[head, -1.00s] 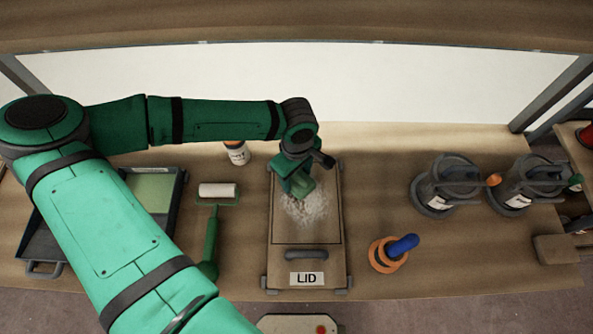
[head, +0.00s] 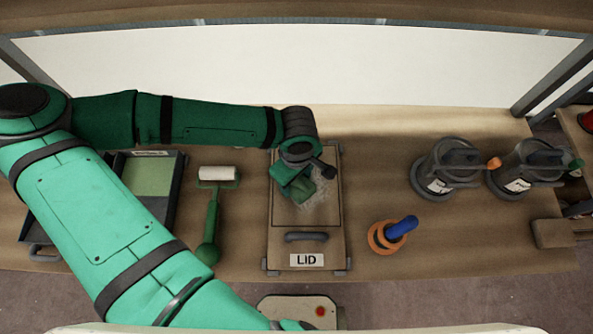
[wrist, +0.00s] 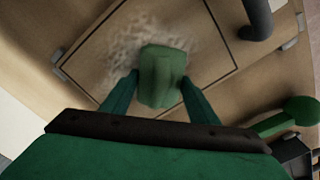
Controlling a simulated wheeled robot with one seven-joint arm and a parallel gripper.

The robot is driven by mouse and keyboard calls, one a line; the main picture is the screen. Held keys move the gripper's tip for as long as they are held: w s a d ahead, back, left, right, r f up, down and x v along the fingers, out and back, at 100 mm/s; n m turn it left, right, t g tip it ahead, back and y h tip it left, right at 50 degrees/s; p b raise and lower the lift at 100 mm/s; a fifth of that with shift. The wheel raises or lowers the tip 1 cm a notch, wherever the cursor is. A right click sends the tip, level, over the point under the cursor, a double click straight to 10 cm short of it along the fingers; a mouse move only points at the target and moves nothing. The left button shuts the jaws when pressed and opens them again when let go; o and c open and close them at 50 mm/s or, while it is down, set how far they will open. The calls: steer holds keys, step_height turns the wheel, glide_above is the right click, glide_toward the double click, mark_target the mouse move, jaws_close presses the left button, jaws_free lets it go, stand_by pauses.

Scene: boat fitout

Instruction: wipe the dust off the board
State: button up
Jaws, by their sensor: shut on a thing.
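The board (head: 306,240) is a brown panel marked LID with a dark handle near its front edge, lying on the workbench. A pale, whitish dust patch (head: 318,205) lies inside the marked rectangle on it. The dust also shows in the wrist view (wrist: 140,38), around and beyond the held thing. My gripper (head: 301,188) is over the dusty area of the board. In the wrist view its two fingers are shut on a green cloth or sponge (wrist: 162,75). The cloth appears at or very near the board; I cannot tell if it touches.
A paint roller (head: 212,215) and a dark tray (head: 168,195) lie left of the board. An orange ring with a blue handle (head: 392,233) stands right of it. Two grey cans (head: 440,178) stand farther right. The bench between board and ring is clear.

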mark_target(306, 203)
steer(key=shift+s, duration=0.7)
steer(key=shift+s, duration=0.1)
steer(key=shift+s+f, duration=0.1)
steer(key=shift+s, duration=1.65)
steer(key=shift+d, duration=1.25)
steer(key=shift+w+f, duration=0.1)
steer(key=shift+w, duration=5.8)
steer(key=shift+w, duration=1.9)
steer(key=shift+w, duration=1.75)
